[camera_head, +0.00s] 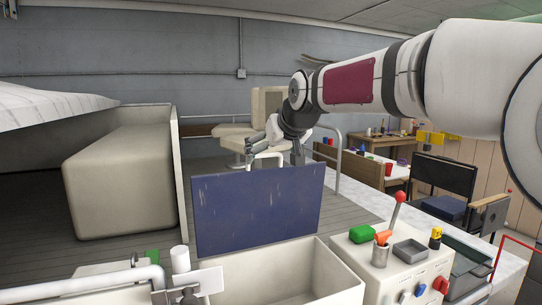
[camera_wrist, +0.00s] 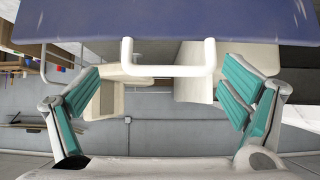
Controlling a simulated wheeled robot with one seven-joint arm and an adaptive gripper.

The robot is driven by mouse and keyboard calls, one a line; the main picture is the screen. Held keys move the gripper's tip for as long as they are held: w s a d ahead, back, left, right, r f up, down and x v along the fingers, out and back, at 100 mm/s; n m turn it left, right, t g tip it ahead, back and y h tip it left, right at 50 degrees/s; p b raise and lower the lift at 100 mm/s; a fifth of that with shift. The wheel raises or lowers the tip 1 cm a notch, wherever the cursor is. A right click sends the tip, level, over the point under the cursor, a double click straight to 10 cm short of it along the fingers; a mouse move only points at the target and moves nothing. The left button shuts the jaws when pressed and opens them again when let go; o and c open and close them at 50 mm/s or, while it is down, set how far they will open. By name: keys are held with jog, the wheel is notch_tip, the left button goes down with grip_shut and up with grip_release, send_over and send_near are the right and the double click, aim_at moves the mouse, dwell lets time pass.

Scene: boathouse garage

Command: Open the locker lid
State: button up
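The locker is a cream box (camera_head: 337,281) at the bottom of the head view, with its inside showing. Its blue lid (camera_head: 258,207) stands raised, close to upright, along the far side of the opening. In the wrist view, the blue lid (camera_wrist: 70,20) fills the top, and a white U-shaped handle (camera_wrist: 168,71) projects from it. My gripper (camera_head: 275,153) is just beyond the lid's top edge. In the wrist view, my gripper (camera_wrist: 160,85) has its green-padded fingers wide apart on both sides of the handle, not touching it. The handle is hidden in the head view.
A cream seat (camera_head: 240,133) stands behind the lid. A white rail (camera_head: 90,284) crosses the lower left.

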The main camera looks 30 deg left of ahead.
jog(key=v, duration=0.9)
jog(key=shift+d+r, duration=0.2)
jog(key=shift+r, duration=0.05)
jog(key=s+d+f+m+h, duration=0.2)
jog(key=s+d, duration=0.1)
jog(key=d, duration=0.7)
jog(key=s+d+f+m+h, duration=0.1)
jog(key=s+d+f+h, duration=0.15)
jog(key=d, duration=0.75)
jog(key=s+d+f+m+h, duration=0.15)
jog(key=s+d, duration=0.25)
jog(key=d, duration=0.5)
jog(key=s+d+f+m+g+h, duration=0.1)
jog(key=s+d+f+m, duration=0.1)
jog(key=s+d+f, duration=0.5)
jog(key=s+d+f+m+g+h, duration=0.1)
jog(key=s+d+f+m, duration=0.2)
jog(key=s+d+f, duration=0.4)
jog(key=s+d, duration=0.3)
jog(key=s, duration=0.2)
jog(key=shift+s, duration=0.3)
jog(key=shift+f, duration=0.15)
